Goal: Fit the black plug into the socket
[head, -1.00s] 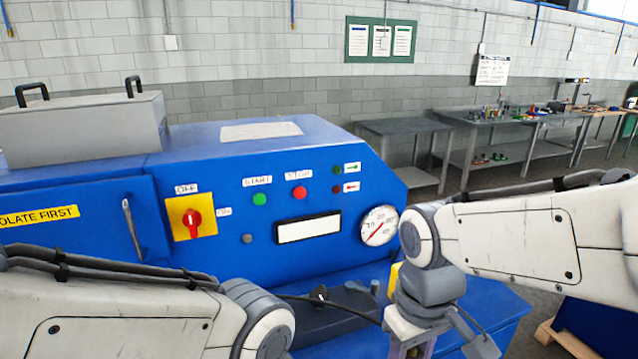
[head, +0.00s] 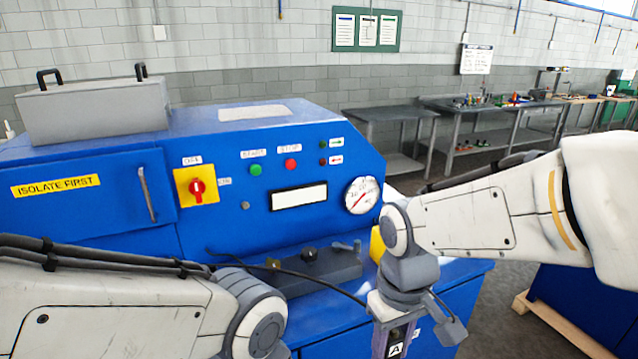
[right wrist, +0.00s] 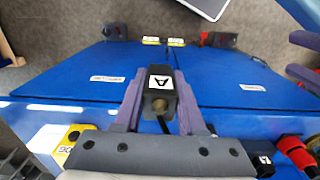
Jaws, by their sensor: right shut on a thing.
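The black plug (right wrist: 160,95) carries a white label with an A. In the right wrist view it sits between the fingers of my right gripper (right wrist: 160,110), which is shut on it. It also shows at the bottom of the head view (head: 394,348), below my right wrist, beyond the front of the blue machine. A black cable runs by it. At the right wrist view's right edge, two grey-purple fingers of my left gripper (right wrist: 303,58) stand apart with nothing between them. I cannot make out the socket for certain; a black block with a white label (right wrist: 264,164) shows at the lower right.
The blue machine (head: 300,235) has a red rotary switch (head: 197,187), buttons and a round gauge (head: 362,195). A dark grey fixture (head: 310,265) lies on its ledge. A yellow block (head: 377,245) stands close behind my right wrist. Red connectors (right wrist: 297,152) show at right in the wrist view.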

